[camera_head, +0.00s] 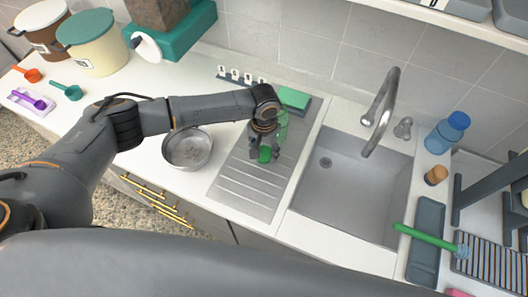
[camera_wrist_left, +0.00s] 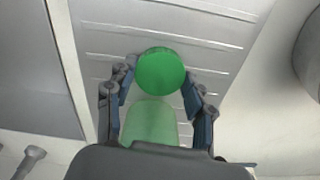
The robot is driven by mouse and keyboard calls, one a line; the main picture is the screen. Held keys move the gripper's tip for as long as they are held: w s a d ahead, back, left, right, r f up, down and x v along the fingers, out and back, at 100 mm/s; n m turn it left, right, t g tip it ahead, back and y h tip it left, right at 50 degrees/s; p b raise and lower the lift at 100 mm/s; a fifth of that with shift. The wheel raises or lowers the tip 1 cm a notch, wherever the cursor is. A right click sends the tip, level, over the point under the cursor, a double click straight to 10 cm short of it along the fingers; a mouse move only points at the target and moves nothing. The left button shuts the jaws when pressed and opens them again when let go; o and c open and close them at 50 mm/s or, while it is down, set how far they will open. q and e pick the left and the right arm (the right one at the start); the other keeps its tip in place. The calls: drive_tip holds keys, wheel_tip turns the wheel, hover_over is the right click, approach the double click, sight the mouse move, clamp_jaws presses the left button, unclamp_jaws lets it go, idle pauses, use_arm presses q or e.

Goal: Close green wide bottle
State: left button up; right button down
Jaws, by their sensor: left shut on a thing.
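My left gripper (camera_head: 265,148) points down over the ribbed drainboard left of the sink. It is shut on a round green cap (camera_head: 264,155) at its fingertips. In the left wrist view the cap (camera_wrist_left: 160,71) sits between the two fingers of the gripper (camera_wrist_left: 160,84). The green wide bottle (camera_head: 283,124) is see-through green and stands just behind the gripper, on its wall side. In the left wrist view the bottle (camera_wrist_left: 149,122) is partly hidden by the gripper's body, and its top cannot be made out. My right gripper is not in view.
A metal pan (camera_head: 188,149) stands left of the drainboard (camera_head: 243,188). The sink (camera_head: 352,190) with a tall faucet (camera_head: 382,110) is to the right. A green sponge-like block (camera_head: 294,98) lies behind the bottle. A blue bottle (camera_head: 448,132) stands right of the sink.

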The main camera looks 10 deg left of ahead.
sight(264, 155)
use_arm(q)
drive_tip(key=shift+r+b, duration=0.4)
drive_tip(key=shift+r, duration=0.1)
drive_tip(key=r, duration=0.1)
drive_tip(key=r+b, duration=0.1)
drive_tip(key=shift+s+r, duration=0.25)
drive_tip(key=shift+r, duration=0.1)
drive_tip(key=s+d+r+b, duration=0.2)
drive_tip(key=s+r+b, duration=0.1)
drive_tip(key=s+r, duration=0.6)
drive_tip(key=s, duration=0.4)
drive_tip(key=shift+s+r, duration=0.15)
drive_tip(key=shift+r, duration=0.05)
drive_tip(key=shift+d, duration=0.1)
